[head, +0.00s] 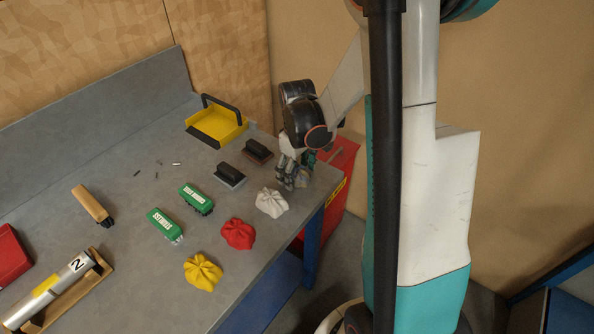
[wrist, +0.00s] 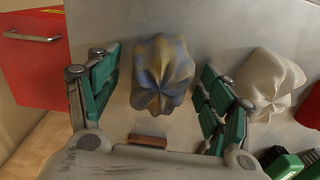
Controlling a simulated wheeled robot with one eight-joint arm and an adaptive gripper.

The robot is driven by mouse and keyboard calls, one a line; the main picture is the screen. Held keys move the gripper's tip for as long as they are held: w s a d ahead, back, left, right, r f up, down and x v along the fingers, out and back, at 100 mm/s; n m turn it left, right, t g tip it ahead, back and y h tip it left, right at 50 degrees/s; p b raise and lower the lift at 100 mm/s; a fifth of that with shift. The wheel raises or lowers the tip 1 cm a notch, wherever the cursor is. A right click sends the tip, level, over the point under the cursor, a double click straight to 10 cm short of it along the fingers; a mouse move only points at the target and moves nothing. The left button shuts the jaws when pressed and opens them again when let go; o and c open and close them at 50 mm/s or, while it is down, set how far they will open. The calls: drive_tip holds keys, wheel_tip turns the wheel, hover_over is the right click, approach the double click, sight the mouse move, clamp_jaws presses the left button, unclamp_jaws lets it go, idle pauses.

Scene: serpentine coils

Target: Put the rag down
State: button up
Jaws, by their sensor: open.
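A crumpled blue-and-yellow patterned rag (wrist: 163,72) lies on the grey table (wrist: 215,25) in the wrist view. My gripper (wrist: 160,95) is open, with one green-padded finger on each side of the rag and a visible gap at both sides. In the head view my gripper (head: 291,176) is low over the right end of the table and mostly hides this rag. A white rag (head: 271,202) lies close by; it also shows in the wrist view (wrist: 268,80), right of the right finger. A red rag (head: 238,233) and a yellow rag (head: 202,271) lie farther along the front edge.
A yellow tray (head: 217,126) with a black handle stands at the back. A red cabinet (head: 342,165) stands beyond the table's right edge. The middle back of the table is mostly clear.

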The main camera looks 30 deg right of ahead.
sight(297, 166)
wheel_tip(297, 166, up, 14)
drive_tip(key=p, duration=0.5)
drive_tip(key=shift+w+d+r, duration=0.2)
drive_tip(key=shift+w+r, duration=0.05)
